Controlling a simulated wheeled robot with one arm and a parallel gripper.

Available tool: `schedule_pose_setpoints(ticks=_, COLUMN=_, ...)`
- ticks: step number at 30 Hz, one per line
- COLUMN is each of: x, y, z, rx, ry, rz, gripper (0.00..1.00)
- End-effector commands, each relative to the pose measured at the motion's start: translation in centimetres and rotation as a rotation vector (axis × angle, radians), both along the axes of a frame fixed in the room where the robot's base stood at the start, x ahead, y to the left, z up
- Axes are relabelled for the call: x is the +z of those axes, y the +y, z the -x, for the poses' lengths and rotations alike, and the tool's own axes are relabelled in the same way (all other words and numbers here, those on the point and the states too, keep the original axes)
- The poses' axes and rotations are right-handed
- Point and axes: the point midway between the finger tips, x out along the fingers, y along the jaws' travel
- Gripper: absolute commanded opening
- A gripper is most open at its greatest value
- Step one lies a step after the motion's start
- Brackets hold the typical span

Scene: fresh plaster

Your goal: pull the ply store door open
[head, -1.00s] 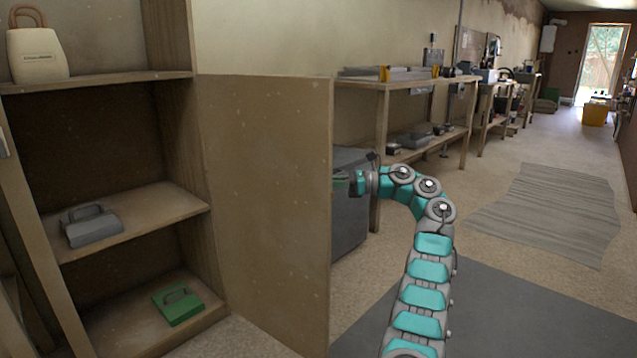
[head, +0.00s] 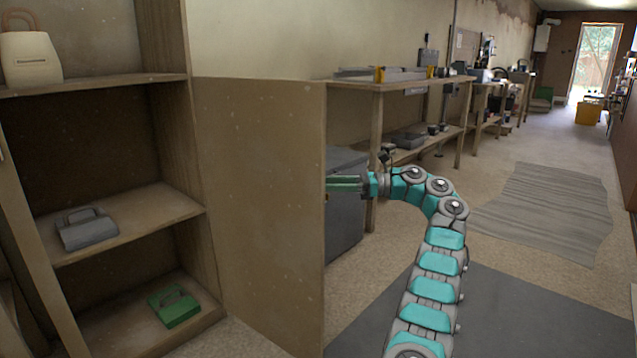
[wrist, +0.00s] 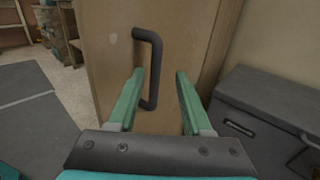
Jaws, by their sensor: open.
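The plywood store door (head: 262,200) stands swung wide open from the right side of the shelf unit, leaving the shelves exposed. Its dark bar handle (wrist: 154,62) shows on the door face in the wrist view (wrist: 115,60); the head view hides it behind the door. My gripper (wrist: 160,72) is open, its two green fingers pointing at the door. The handle's lower part appears in the gap between the fingers, nearer the left one; I cannot tell whether they touch. In the head view my gripper (head: 344,184) is just past the door's free edge.
The open shelves hold a cream container (head: 30,58), a grey case (head: 87,229) and a green case (head: 174,306). A dark grey chest (head: 346,212) stands behind the door, near my gripper. A workbench (head: 400,86) lines the wall.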

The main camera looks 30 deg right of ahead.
Motion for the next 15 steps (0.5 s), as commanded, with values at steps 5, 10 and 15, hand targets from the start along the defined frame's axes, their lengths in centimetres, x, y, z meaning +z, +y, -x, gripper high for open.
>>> schedule_pose_setpoints(ticks=5, x=0.3, y=-1.9, z=1.1, rx=-0.002, ry=0.003, rz=-0.005, gripper=0.50)
schedule_pose_setpoints(ticks=10, x=0.1, y=-2.6, z=1.5, rx=0.000, ry=0.002, rz=-0.002, gripper=0.50)
schedule_pose_setpoints(ticks=15, x=-0.1, y=-2.8, z=1.6, rx=0.000, ry=0.001, rz=-0.002, gripper=0.50)
